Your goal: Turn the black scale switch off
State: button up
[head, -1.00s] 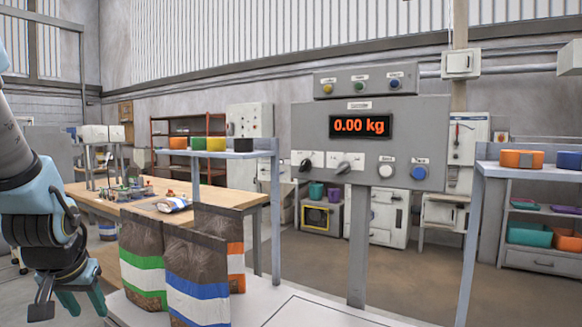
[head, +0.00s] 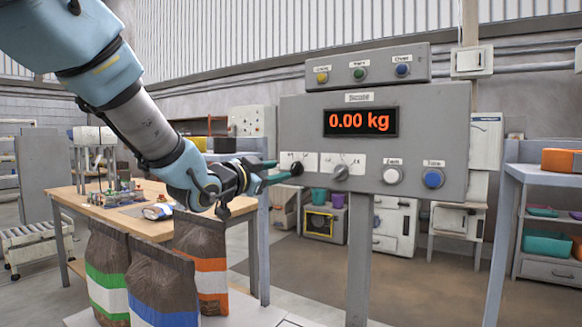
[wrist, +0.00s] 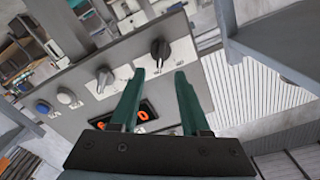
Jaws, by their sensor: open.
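The fingers appear short of the knob; contact cannot be told. The display (head: 361,122) reads 0.00 kg.
A grey knob (head: 341,172) sits right beside the black switch, then a white button (head: 392,175) and a blue button (head: 432,178). A button box (head: 367,70) is above the panel. Filled bags (head: 160,285) stand below my arm. A shelf stand (head: 507,180) is at right.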

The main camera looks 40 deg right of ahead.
aim_at(293, 168)
jog(key=p+x, duration=0.1)
jog(key=x, duration=0.5)
jog(key=shift+w+d+p, duration=0.15)
jog(key=shift+d+p, duration=0.15)
jog(key=shift+d, duration=0.05)
grip_shut()
